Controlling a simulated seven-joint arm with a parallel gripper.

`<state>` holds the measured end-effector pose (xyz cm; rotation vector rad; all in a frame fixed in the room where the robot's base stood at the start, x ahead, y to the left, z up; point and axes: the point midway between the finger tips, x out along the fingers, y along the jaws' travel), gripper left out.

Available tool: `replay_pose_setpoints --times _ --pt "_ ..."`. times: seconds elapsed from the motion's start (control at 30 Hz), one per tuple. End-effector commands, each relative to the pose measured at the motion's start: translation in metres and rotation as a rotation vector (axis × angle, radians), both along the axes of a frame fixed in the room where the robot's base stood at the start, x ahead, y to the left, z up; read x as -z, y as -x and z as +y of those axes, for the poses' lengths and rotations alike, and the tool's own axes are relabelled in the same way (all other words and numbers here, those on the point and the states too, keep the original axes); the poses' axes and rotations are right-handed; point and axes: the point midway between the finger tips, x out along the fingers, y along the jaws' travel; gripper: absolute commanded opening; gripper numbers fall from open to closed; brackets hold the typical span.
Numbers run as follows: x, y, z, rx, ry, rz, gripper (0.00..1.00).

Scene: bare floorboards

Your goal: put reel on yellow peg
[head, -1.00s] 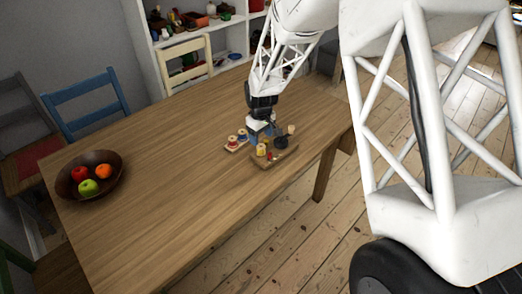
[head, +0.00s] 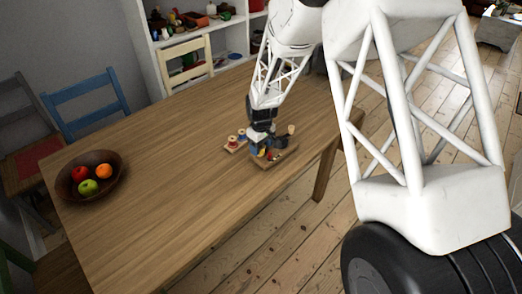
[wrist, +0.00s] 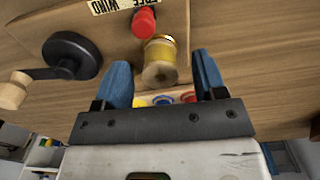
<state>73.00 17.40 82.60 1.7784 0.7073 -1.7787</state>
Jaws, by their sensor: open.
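The reel (wrist: 160,64), wound with yellow and with a pale wooden end, stands on the wooden winder board (wrist: 205,30). My gripper (wrist: 162,72) is open, its blue fingers on either side of the reel in the wrist view; I cannot tell whether they touch it. In the head view my gripper (head: 264,146) is over the winder and partly hides it. A small rack (head: 236,147) stands left of the winder with red and blue pieces on it. In the wrist view yellow (wrist: 140,102), blue and red pieces show at the rack, partly hidden by my gripper; the yellow peg is not clear.
The winder has a dark crank wheel (wrist: 70,54) with a wooden handle (wrist: 14,92), left of the reel in the wrist view, and a red knob (wrist: 144,21). A fruit bowl (head: 112,181) stands at the table's left. The middle of the table (head: 170,165) is clear.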

Motion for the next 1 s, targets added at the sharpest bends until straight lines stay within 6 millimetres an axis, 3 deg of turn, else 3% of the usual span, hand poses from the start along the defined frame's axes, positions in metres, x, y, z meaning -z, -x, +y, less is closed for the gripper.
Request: replay_pose_setpoints --times 0.2,0.77,1.0 --pt "0.015 0.000 0.000 0.000 0.000 0.000 0.65" --pt "0.016 0.000 0.000 0.000 0.000 0.000 0.65" --pt "0.016 0.000 0.000 0.000 0.000 0.000 0.28"
